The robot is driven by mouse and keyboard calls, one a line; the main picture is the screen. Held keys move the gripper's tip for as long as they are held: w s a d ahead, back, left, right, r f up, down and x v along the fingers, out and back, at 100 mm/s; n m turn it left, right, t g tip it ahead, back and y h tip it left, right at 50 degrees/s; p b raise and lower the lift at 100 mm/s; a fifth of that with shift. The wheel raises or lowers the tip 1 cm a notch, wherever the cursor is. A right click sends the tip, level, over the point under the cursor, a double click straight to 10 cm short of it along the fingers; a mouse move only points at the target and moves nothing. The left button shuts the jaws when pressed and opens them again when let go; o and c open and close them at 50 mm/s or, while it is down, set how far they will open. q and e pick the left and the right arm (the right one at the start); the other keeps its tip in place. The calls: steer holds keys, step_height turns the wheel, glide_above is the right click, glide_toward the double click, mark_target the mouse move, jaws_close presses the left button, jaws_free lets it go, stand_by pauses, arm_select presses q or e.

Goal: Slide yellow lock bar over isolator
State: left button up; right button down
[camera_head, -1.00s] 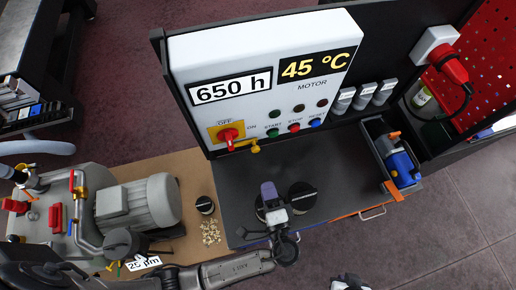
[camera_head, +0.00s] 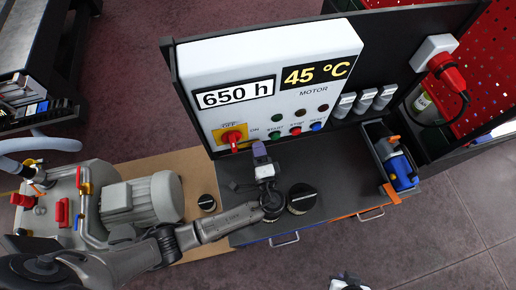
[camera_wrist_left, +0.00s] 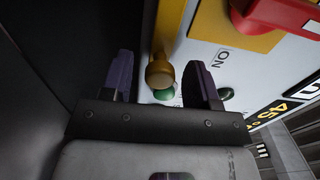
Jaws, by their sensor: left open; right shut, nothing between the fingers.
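The isolator (camera_head: 231,137) is a red rotary switch on a yellow plate at the lower left of the white motor panel; its red handle (camera_wrist_left: 290,14) also shows in the left wrist view. The yellow lock bar's round knob (camera_wrist_left: 160,73) sits beside the yellow plate, below the ON label, in the left wrist view. My left gripper (camera_head: 259,150) is open at the panel front and hides most of the bar in the head view. In the left wrist view its purple fingers stand either side of the knob, with gaps. My right gripper (camera_head: 347,282) is shut and empty at the bottom edge.
START and STOP buttons (camera_head: 295,132) sit just right of my left gripper. Dark round pucks (camera_head: 301,197) stand on the black bench top. A grey motor and pump (camera_head: 140,205) are at left; a bin with a blue tool (camera_head: 402,170) is at right.

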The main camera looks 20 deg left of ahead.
arm_select(q)
steer(key=shift+w+a, duration=0.15)
steer(key=shift+w, duration=0.1)
jaws_close()
stand_by(0.5)
